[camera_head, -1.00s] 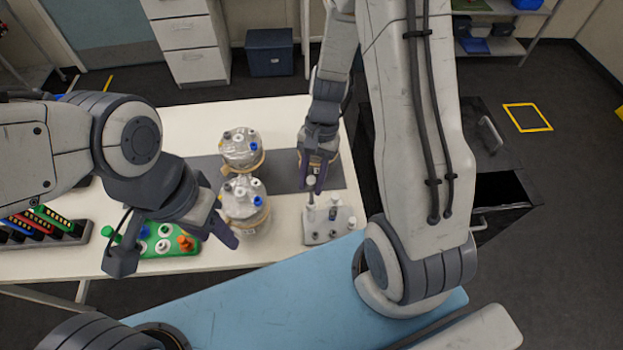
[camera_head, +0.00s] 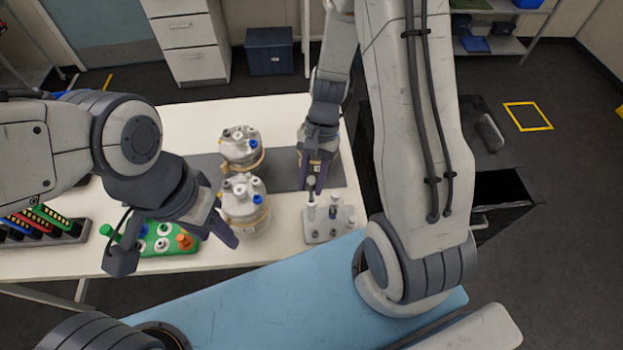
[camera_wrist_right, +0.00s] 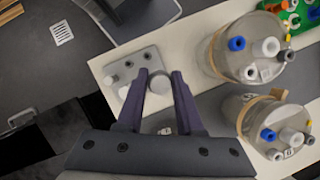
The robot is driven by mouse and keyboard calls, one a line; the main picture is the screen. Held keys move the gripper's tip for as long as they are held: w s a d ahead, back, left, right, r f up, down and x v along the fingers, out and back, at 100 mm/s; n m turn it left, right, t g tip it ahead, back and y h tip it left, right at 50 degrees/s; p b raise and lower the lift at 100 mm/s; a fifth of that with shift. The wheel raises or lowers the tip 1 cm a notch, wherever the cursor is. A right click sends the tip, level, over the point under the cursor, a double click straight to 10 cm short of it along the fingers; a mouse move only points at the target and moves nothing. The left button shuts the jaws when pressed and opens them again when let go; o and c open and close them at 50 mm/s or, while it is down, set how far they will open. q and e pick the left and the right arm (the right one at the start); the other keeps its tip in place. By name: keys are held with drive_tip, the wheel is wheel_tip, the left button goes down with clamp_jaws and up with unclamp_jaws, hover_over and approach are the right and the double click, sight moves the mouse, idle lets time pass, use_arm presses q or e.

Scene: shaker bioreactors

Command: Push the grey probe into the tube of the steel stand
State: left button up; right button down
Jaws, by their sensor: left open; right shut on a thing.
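The steel stand (camera_head: 345,228) is a small grey block with holes and pegs near the table's right front corner; it also shows in the right wrist view (camera_wrist_right: 138,62). My right gripper (camera_head: 314,184) points down above its back left part. It is shut on the grey probe (camera_head: 311,199), which is upright over the stand's left side. In the right wrist view the probe's round top (camera_wrist_right: 159,83) sits between the fingertips. Whether its lower end is inside the tube I cannot tell. My left gripper (camera_head: 226,221) is open and empty, left of the front vessel.
Two silver-topped vessels, one at the back (camera_head: 241,146) and one in front (camera_head: 243,197), stand left of the stand. A green rack (camera_head: 178,247) with coloured caps lies under my left gripper. A dark tube rack (camera_head: 70,232) is further left.

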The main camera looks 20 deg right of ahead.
sight(311, 197)
drive_tip(key=shift+f+b, duration=2.5)
drive_tip(key=shift+f, duration=1.05)
idle(3.4)
drive_tip(key=shift+c, duration=2.3)
unclamp_jaws()
drive_tip(key=b+v, duration=0.1)
drive_tip(key=v, duration=0.9)
drive_tip(key=shift+r, duration=0.3)
